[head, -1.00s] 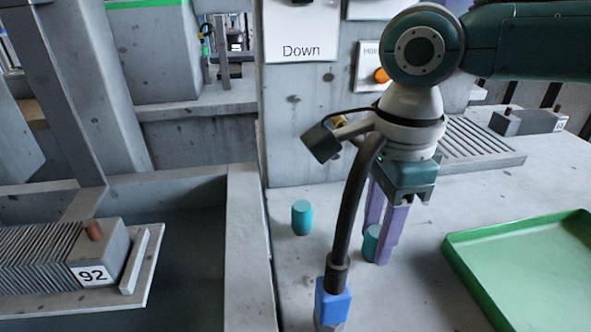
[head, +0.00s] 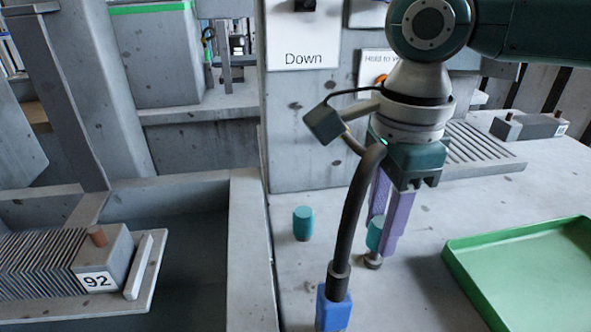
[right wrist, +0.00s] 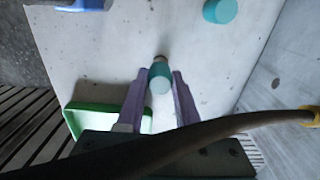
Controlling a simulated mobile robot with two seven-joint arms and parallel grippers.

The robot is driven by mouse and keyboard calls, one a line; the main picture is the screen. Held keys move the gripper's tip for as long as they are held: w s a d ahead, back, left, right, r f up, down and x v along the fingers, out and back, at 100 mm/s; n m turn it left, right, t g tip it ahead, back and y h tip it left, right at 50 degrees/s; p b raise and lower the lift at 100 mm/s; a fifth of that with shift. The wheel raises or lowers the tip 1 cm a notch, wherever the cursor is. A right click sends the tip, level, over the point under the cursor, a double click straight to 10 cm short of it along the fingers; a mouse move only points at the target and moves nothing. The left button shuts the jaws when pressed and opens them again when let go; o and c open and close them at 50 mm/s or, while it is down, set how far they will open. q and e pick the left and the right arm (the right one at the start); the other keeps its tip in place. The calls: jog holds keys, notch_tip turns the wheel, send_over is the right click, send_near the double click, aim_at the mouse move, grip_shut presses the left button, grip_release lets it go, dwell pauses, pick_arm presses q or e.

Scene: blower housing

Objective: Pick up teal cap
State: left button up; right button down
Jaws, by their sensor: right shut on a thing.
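A teal cap (head: 375,234) sits between the purple fingers of my right gripper (head: 382,238), which is shut on it. In the right wrist view the cap (right wrist: 160,80) is held between the two fingertips (right wrist: 160,76). A small grey-brown round piece (head: 373,262) shows directly below the cap; I cannot tell whether they touch. A second teal cap (head: 303,223) stands upright on the table to the left, apart from the gripper. It also shows at the top of the right wrist view (right wrist: 220,10). My left gripper is not in view.
A green tray (head: 470,262) lies to the right on the grey table. A slatted grate (head: 470,150) lies behind.

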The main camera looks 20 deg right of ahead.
aim_at(382, 222)
notch_tip(382, 222, up, 18)
jog(key=p, duration=0.2)
jog(key=shift+f+p, duration=0.25)
jog(key=shift+p, duration=0.15)
